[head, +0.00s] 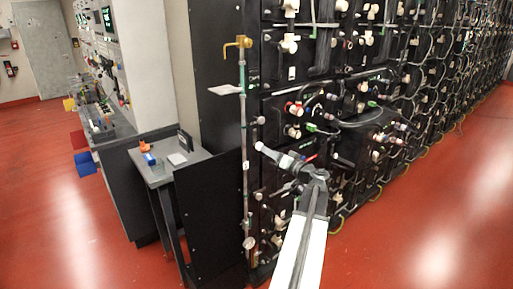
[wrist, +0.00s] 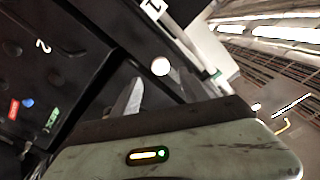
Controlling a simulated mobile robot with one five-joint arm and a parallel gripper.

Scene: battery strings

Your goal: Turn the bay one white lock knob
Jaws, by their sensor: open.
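The white lock knob (wrist: 160,66) shows in the wrist view as a small round white knob on a dark panel, near a white label with a 1 (wrist: 152,8). In the head view a pale round knob (head: 259,146) sits at the rack's left front edge, right at the tip of my gripper (head: 270,152). My gripper is open. In the wrist view one grey finger (wrist: 130,104) points toward the knob from below left, with a gap between them. I cannot tell from the head view whether the gripper touches the knob.
The black battery rack (head: 345,100) carries many cables and white fittings. A vertical rod with a brass top (head: 238,43) stands at the rack's left edge. A small grey table (head: 170,165) with small items is left of it. Red floor (head: 420,220) is clear at right.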

